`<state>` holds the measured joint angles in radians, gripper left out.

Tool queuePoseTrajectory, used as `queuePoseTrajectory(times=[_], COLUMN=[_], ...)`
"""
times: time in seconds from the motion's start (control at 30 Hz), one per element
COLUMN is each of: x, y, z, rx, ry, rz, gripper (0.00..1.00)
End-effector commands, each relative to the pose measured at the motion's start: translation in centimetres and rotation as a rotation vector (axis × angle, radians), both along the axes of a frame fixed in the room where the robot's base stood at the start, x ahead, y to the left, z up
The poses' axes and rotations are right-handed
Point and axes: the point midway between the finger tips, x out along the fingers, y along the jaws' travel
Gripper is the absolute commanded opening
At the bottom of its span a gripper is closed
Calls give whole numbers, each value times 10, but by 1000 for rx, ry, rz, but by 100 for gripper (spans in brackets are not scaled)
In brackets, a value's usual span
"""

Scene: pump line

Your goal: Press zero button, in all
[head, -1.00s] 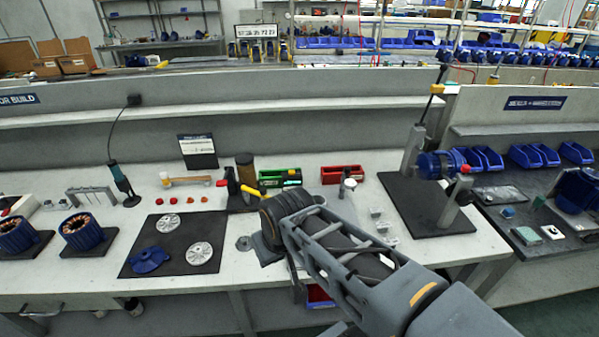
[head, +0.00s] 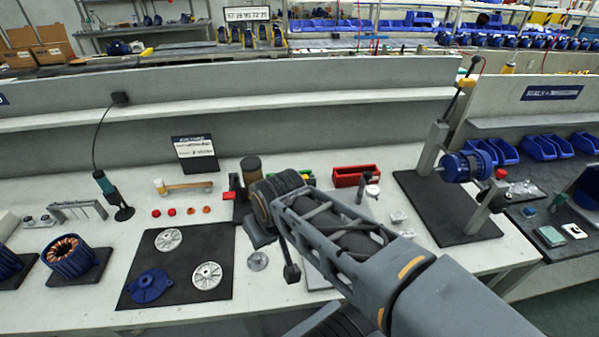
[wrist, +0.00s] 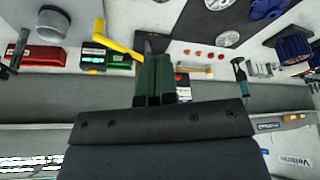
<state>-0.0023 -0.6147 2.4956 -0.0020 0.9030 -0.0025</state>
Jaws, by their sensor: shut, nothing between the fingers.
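My gripper (wrist: 153,60) shows in the wrist view as dark fingers close together, shut with nothing between them. A yellow handle (wrist: 112,38) reaches close to the fingertips in that view; I cannot tell whether they touch. I cannot make out any zero button in either view. In the head view my arm covers part of the bench middle, and my fingers cannot be made out there. A flat pale plate (head: 316,276) shows partly beneath my arm; I cannot tell what it is.
A black mat (head: 182,285) holds a blue cover and two metal discs. A red bin (head: 355,176) stands at the back, near a brown cylinder (head: 251,169). A blue motor (head: 466,166) sits in a stand at right. The bench (head: 90,315) is clear at the front left.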

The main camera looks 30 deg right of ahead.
Motion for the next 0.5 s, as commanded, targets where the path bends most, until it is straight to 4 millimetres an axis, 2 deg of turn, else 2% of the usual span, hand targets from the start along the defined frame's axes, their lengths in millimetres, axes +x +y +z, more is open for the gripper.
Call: queuePoseTrajectory(times=[0.17,0.27,0.37,0.47,0.5], x=[1,9,30,65,82], y=[-1,-8,-27,-59,-75], z=[0,3,12,28,37], rx=[-3,-45,-165,-383,-498], ry=[-1,-21,-72,-138,-162], rz=[2,32,123,290,381], gripper=[0,0,0,0,0])
